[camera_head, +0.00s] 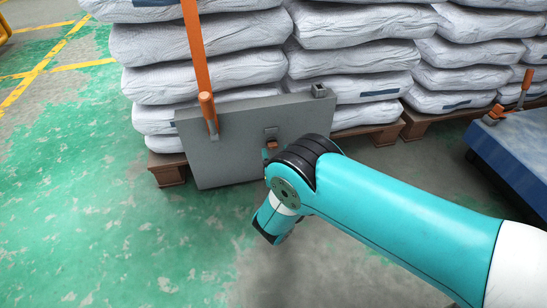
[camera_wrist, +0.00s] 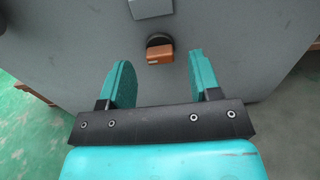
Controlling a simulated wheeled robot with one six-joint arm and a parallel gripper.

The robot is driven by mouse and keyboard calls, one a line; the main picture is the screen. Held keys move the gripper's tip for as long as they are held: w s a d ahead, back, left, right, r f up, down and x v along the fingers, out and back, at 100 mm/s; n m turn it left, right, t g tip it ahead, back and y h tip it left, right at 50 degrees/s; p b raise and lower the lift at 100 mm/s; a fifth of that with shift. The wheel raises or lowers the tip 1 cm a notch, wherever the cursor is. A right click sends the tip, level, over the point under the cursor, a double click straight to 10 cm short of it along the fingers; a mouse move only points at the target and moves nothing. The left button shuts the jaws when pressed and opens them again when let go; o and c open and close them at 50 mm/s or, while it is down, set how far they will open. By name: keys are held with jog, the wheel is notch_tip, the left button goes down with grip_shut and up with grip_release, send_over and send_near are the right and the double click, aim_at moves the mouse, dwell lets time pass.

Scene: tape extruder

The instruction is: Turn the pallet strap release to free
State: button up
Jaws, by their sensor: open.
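The pallet strap release is a small orange knob on a dark round base; in the wrist view the knob (camera_wrist: 160,55) sits on a grey panel (camera_wrist: 230,50), ahead of and between my open fingers. In the head view the knob (camera_head: 272,145) shows below a small grey plate on the grey panel (camera_head: 235,165), just left of my arm. My gripper (camera_wrist: 160,80) has its two teal fingers apart with nothing between them. The knob looks apart from both fingers. In the head view my arm hides most of the gripper.
An orange strap (camera_head: 194,50) runs down to an orange handle (camera_head: 208,110) on the panel. White sacks (camera_head: 200,85) are stacked behind on wooden pallets (camera_head: 167,168). A blue platform (camera_head: 520,150) stands at the right. The green floor (camera_head: 90,200) at the left is clear.

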aim_at(272, 145)
jog(key=shift+b+x, duration=0.4)
jog(key=shift+x, duration=1)
jog(key=c, duration=0.9)
jog(key=shift+m, duration=0.3)
jog(key=m+p, duration=0.2)
jog(key=m, duration=0.2)
jog(key=shift+d+r+m, duration=0.1)
jog(key=shift+m, duration=0.2)
jog(key=m+p, duration=0.1)
jog(key=m, duration=0.2)
jog(key=m+p, duration=0.1)
jog(key=m, duration=0.2)
jog(key=shift+d+f+p, duration=0.1)
jog(key=shift+f+p, duration=0.1)
jog(key=shift+p, duration=0.15)
jog(key=shift+m, duration=0.4)
